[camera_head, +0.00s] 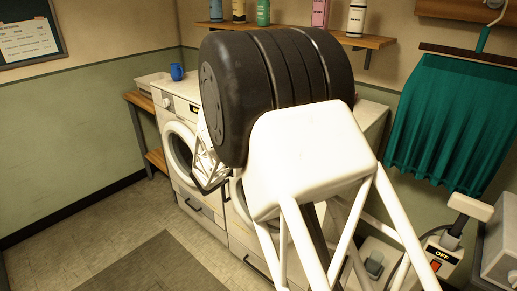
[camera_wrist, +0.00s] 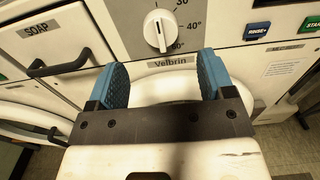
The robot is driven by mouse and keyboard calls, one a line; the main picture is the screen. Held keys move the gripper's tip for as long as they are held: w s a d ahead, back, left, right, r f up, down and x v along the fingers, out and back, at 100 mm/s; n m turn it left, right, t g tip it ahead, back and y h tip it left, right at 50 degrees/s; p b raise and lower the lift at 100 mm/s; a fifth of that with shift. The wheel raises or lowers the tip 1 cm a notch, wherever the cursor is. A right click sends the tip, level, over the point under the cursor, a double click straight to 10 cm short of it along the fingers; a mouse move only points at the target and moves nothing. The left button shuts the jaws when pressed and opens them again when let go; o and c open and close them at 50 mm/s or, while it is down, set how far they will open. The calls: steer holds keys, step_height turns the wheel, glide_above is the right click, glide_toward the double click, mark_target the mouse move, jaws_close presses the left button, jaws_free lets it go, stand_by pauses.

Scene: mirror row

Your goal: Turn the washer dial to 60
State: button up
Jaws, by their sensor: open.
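The washer dial (camera_wrist: 158,30) is a round white knob on a grey panel, seen in the wrist view. Its dark pointer line faces down, close to the 60° mark (camera_wrist: 178,45) at the lower right. Marks 30 and 40° sit higher on the right. My gripper (camera_wrist: 162,68) is open, its two blue-padded fingers apart and empty. The fingertips appear just below the dial, one to each side, not around it. In the head view my arm hides much of the washer fronts (camera_head: 183,175) and any contact there.
In the wrist view, a SOAP drawer (camera_wrist: 45,42) with a protruding black handle is left of the dial. A blue RINSE+ button (camera_wrist: 257,31) and a green START button (camera_wrist: 312,24) are to the right.

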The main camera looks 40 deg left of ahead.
steer(key=shift+w, duration=0.1)
stand_by(0.3)
steer(key=shift+w, duration=3.8)
steer(key=c, duration=0.9)
